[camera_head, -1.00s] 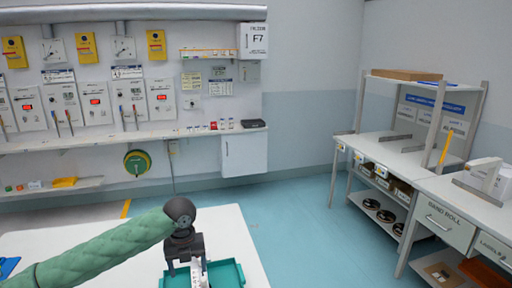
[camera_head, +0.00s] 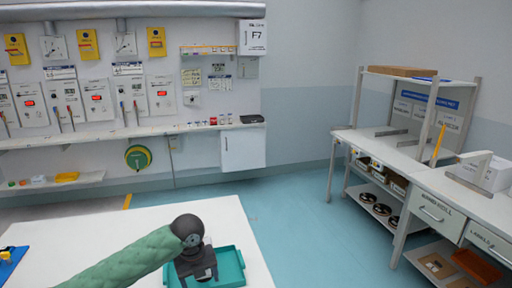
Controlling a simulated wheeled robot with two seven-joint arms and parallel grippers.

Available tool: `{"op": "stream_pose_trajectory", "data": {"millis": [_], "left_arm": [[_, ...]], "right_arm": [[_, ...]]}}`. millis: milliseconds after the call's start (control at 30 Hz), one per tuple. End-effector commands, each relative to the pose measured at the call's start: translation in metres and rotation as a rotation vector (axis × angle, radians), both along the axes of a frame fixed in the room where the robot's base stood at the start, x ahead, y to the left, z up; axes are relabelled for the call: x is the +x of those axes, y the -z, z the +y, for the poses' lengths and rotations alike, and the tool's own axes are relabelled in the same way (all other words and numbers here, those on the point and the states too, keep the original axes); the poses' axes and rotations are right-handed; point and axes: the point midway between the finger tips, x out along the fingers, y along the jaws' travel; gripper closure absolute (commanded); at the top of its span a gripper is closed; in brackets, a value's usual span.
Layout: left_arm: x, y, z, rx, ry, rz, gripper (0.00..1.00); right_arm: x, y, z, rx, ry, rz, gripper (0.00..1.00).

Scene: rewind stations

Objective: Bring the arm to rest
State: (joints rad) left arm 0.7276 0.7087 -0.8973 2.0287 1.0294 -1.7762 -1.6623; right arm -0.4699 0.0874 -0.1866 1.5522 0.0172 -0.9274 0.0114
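One of my arms, in a green quilted sleeve, comes in from the bottom left. I take it as my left arm. Its dark grey gripper (camera_head: 200,268) points down over a teal tray (camera_head: 232,262) on the white table (camera_head: 110,228). The fingertips are low in the picture and partly hidden by the wrist, so I cannot tell whether they are open or shut or hold anything. My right gripper is not in view.
A blue item (camera_head: 10,262) lies at the table's left edge. A wall shelf (camera_head: 90,136) with panels above runs along the back. A workbench (camera_head: 400,150) with shelves and drawers stands at the right. The blue floor (camera_head: 300,215) between is clear.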

Motion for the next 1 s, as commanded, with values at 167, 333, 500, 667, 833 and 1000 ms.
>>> {"op": "stream_pose_trajectory", "data": {"millis": [167,333,500,667,833,1000], "left_arm": [[-0.022,0.022,-0.025,-0.058,-0.121,-0.008,0.27],[-0.046,0.043,-0.048,-0.13,-0.29,-0.016,0.27],[-0.07,0.06,-0.064,-0.201,-0.476,-0.014,0.27],[-0.092,0.073,-0.074,-0.267,-0.665,-0.003,0.27],[-0.115,0.086,-0.077,-0.329,-0.881,0.015,0.27],[-0.139,0.099,-0.074,-0.383,-1.109,0.036,0.27]], "right_arm": [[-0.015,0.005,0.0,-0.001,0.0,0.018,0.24],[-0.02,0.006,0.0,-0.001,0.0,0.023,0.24],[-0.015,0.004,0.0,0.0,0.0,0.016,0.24],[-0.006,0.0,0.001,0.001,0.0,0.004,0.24],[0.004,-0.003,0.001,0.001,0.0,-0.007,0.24],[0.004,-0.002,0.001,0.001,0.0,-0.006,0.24]]}}
